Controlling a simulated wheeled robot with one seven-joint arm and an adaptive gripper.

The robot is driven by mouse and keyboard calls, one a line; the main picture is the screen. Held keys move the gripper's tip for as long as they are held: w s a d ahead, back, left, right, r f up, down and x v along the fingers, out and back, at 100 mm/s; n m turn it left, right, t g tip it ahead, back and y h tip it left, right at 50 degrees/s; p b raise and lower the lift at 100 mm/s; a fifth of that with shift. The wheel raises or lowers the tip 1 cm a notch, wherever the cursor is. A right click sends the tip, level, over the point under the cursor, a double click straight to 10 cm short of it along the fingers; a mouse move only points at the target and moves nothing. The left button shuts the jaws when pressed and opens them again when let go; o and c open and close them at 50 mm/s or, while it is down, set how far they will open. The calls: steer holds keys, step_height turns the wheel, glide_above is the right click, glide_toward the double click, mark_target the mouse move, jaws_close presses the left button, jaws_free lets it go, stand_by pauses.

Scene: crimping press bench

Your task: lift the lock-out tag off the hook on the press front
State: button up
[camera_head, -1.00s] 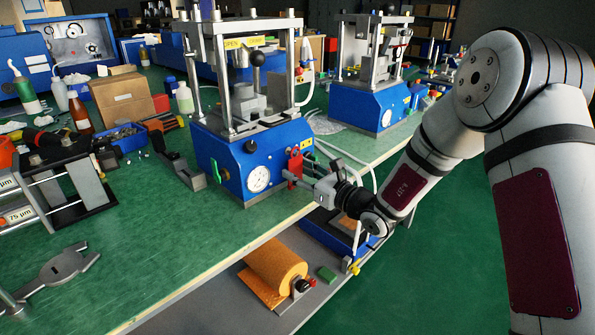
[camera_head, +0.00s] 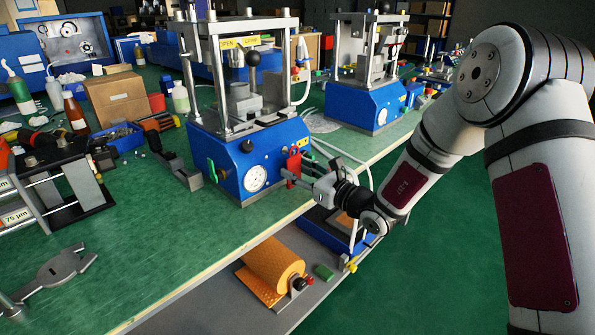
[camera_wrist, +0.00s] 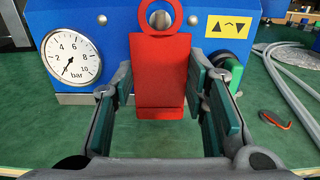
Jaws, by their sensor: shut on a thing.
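The red lock-out tag (camera_head: 293,166) is at the front of the blue press (camera_head: 232,158), right of the pressure gauge. In the wrist view the tag (camera_wrist: 160,72) hangs upright, its ring at the top in front of a grey round hook end (camera_wrist: 160,19). I cannot tell whether the ring bears on the hook. My gripper (camera_head: 292,180) reaches in from the right. Its green-padded fingers (camera_wrist: 160,85) stand on both sides of the tag's plate and are shut on it. The tag hides part of the press front behind it.
The gauge (camera_wrist: 72,56) is left of the tag; a green knob (camera_wrist: 232,72) and yellow label (camera_wrist: 228,27) are right. Pale hoses (camera_head: 345,160) run beside the press. An orange roll (camera_head: 275,262) lies on the shelf below.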

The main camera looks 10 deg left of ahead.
mark_target(295, 165)
steer(key=shift+r, duration=0.15)
steer(key=shift+s+d, duration=0.25)
steer(key=shift+d, duration=0.1)
steer(key=shift+s+d+r+p, duration=0.1)
steer(key=shift+s+d+p, duration=0.1)
steer(key=shift+d+p, duration=0.1)
steer(key=shift+s+d, duration=0.2)
steer(key=shift+r+p+v, duration=0.25)
steer(key=shift+p+v, duration=0.2)
steer(key=shift+v, duration=0.55)
steer(key=shift+s+d, duration=0.2)
steer(key=shift+d, duration=0.05)
steer(key=shift+s+d, duration=0.1)
